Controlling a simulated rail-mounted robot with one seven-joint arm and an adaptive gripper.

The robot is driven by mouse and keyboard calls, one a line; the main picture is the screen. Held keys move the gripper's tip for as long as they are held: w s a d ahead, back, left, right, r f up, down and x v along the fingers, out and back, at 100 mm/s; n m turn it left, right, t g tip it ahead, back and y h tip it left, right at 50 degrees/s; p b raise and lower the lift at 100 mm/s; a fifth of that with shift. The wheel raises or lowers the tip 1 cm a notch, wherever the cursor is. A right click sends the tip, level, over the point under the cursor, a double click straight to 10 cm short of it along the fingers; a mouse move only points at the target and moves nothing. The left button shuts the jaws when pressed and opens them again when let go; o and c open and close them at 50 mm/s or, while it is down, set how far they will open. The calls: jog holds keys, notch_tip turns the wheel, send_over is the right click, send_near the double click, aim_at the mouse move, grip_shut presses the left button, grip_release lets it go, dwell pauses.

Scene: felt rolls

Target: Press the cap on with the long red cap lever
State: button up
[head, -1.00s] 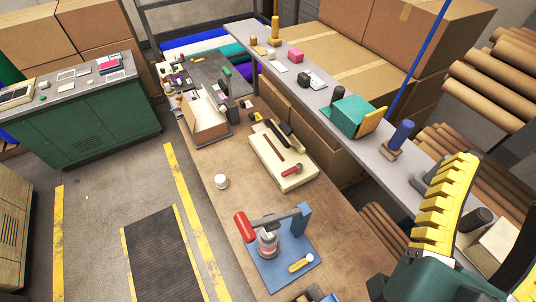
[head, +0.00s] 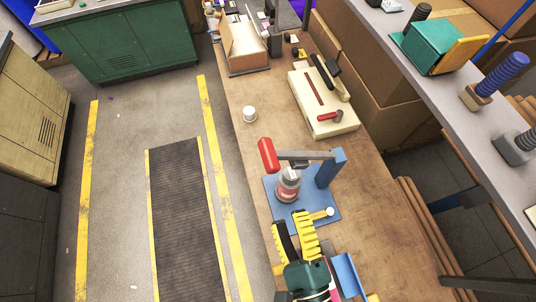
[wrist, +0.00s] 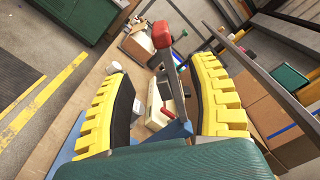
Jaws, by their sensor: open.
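The cap lever has a long red handle (head: 267,155) on a grey bar (head: 305,154), which joins a blue post (head: 330,168) on a blue base plate (head: 272,205). The bar is roughly level over a bottle (head: 288,184) with a reddish label. I cannot tell how the cap sits. My gripper (head: 288,220) is open and empty at the near edge of the plate, apart from the lever.
A white cup (head: 249,114) stands on the bench (head: 370,230). Behind the press is a cream tray (head: 320,100) with a red-headed tool. A grey shelf (head: 440,95) runs along the right.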

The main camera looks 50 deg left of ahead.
aim_at(268, 155)
jog(key=p+x, duration=0.2)
jog(key=x, duration=1.4)
jog(key=shift+a+r, duration=0.1)
jog(key=shift+r, duration=0.05)
jog(key=shift+s, duration=0.1)
grip_shut()
